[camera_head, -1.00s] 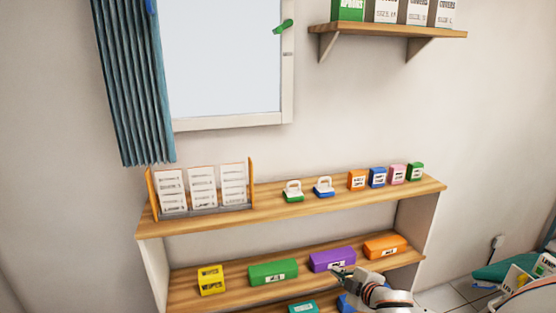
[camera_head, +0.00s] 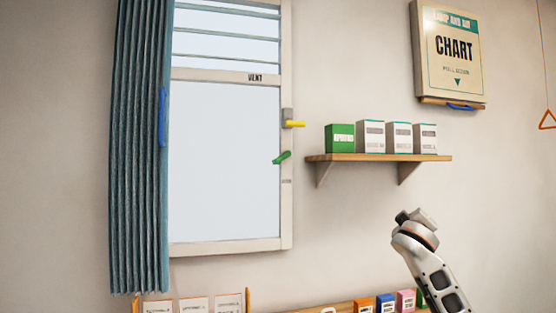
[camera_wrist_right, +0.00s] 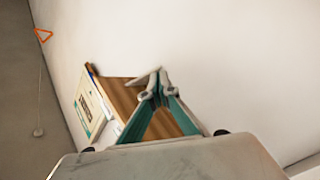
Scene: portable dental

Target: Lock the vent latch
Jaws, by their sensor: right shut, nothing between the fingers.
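The window frame (camera_head: 287,215) carries a "VENT" label (camera_head: 255,77) on its crossbar. A yellow handle (camera_head: 295,124) on a grey mount sticks out to the right from the frame's right side. A green handle (camera_head: 281,158) sits just below it, tilted. I cannot tell for certain which one is the vent latch. My right gripper (camera_head: 415,216) is raised in front of the wall, below the small shelf and well right of both handles, touching neither. In the right wrist view its fingers (camera_wrist_right: 156,82) are shut and empty. My left gripper is out of view.
A chart board (camera_head: 450,55) hangs above right. The curtain (camera_head: 140,150) covers the left side.

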